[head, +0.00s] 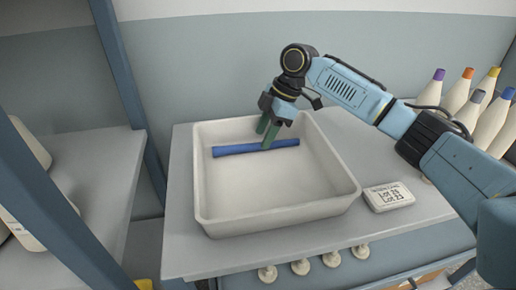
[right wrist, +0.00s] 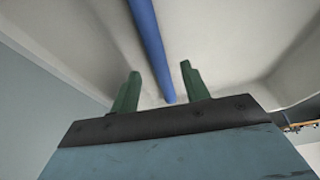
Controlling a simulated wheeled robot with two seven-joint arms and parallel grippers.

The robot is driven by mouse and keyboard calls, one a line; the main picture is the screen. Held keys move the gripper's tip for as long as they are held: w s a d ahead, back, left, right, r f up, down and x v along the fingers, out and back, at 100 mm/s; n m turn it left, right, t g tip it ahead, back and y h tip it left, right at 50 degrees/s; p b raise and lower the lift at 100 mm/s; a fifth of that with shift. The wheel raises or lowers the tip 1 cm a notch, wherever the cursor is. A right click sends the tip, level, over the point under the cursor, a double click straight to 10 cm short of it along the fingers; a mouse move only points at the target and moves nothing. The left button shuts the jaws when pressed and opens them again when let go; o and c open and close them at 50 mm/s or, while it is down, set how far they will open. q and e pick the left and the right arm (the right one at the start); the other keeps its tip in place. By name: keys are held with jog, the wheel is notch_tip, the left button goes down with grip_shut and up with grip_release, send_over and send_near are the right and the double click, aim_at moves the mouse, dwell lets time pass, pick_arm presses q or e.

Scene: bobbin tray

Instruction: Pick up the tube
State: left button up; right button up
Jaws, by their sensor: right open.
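The blue tube (head: 255,147) lies on the floor of the white tray (head: 330,194), near its back wall and running left to right in the head view. My right gripper (head: 267,133) reaches down into the tray over the right part of the tube. In the right wrist view, the tube (right wrist: 150,40) runs between the two green fingers (right wrist: 159,88), which stand apart on either side of it. The gripper is open and holds nothing. I cannot tell how far the fingertips are above the tray floor. My left gripper is not in view.
A labelled card or block (head: 388,196) lies on the table right of the tray. Several bobbins with coloured tips (head: 460,92) stand at the back right. Several pale knobs (head: 331,259) line the table's front edge. A shelf with a blue post (head: 130,80) stands at left.

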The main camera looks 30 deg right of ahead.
aim_at(257, 147)
jog(key=x, duration=0.2)
jog(key=shift+a+f, duration=0.1)
jog(key=shift+f, duration=0.25)
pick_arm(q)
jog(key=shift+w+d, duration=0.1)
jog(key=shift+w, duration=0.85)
pick_arm(e)
grip_shut()
jog(key=shift+r, duration=0.1)
